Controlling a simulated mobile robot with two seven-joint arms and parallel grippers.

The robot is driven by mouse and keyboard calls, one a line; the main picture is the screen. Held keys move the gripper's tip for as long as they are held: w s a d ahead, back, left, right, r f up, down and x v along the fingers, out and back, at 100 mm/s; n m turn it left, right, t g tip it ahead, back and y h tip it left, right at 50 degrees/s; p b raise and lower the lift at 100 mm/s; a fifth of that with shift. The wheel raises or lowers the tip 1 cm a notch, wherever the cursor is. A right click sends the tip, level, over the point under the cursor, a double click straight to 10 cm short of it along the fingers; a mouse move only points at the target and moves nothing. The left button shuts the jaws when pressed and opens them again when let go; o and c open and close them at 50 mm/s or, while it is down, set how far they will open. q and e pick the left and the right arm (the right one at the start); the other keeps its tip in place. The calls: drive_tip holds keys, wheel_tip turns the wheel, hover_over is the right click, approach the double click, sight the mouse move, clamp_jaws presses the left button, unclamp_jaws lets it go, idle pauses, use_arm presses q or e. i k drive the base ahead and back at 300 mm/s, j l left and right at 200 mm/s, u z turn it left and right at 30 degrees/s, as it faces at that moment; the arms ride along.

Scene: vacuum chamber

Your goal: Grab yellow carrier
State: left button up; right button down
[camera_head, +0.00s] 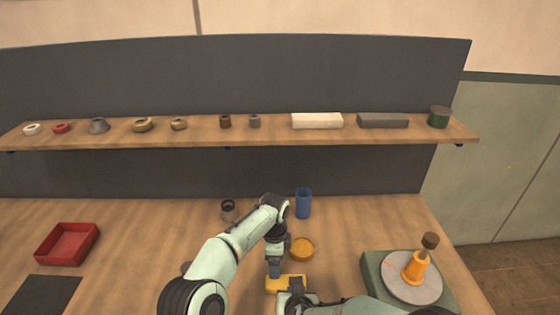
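A yellow carrier (287,283) lies on the wooden table at the lower centre, partly covered by my grippers. My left gripper (274,271) points down at its left part, touching or just above it. My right gripper (294,294) is at its near side, at the bottom of the view. The fingertips of both grippers are too small and covered to show whether they are open or shut.
A round orange-yellow dish (302,248), blue cup (303,204) and grey cup (228,210) stand close behind. A green base (374,270) with a grey disc and orange post stands right. A red tray (67,243) is left. A shelf (270,134) spans the back.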

sight(412, 274)
drive_tip(key=k+l, duration=0.1)
drive_tip(key=k, duration=0.4)
drive_tip(key=k+l, duration=0.1)
drive_tip(key=k, duration=0.4)
